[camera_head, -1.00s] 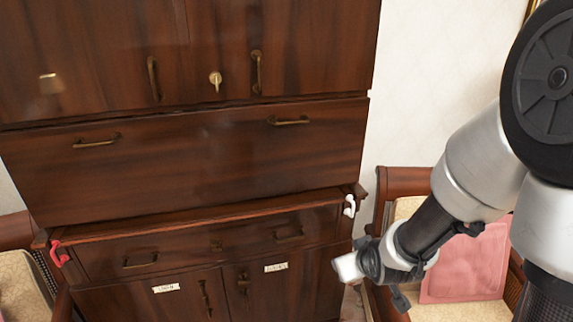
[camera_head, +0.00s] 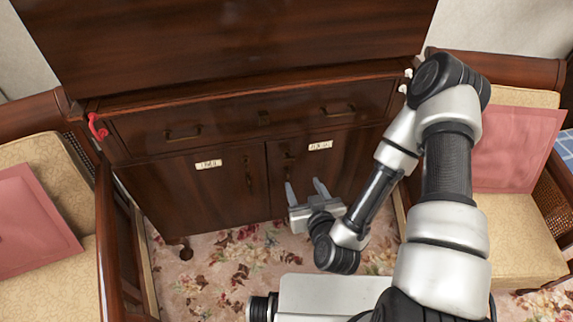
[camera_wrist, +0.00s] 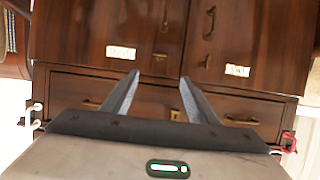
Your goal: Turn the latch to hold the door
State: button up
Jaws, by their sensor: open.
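The dark wooden cabinet has two labelled lower doors, the left (camera_head: 200,192) and the right (camera_head: 340,160), which look shut. Slim handles sit near their meeting edge; the left door's handle (camera_head: 249,172) shows plainly. A small dark fitting (camera_head: 288,157) on the right door may be a latch, but its form and setting are too small to tell. My gripper (camera_head: 304,183) is in front of the right door, with two grey fingers apart and nothing between them. In the wrist view, my gripper (camera_wrist: 160,77) is open before the upside-down cabinet front, with the doors above.
A drawer (camera_head: 225,120) with two handles lies above the doors. A red hook (camera_head: 97,126) is on the cabinet's left corner, and a white one (camera_head: 405,80) on its right. Chairs with pink cushions (camera_head: 32,222) flank the cabinet. Flowered carpet (camera_head: 215,265) lies below.

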aim_at(289, 158)
jog(key=b+x, duration=0.5)
jog(key=x, duration=1.1)
jog(key=shift+w+f, duration=0.15)
jog(key=shift+w, duration=0.05)
jog(key=c, duration=1.1)
jog(key=shift+o, duration=0.2)
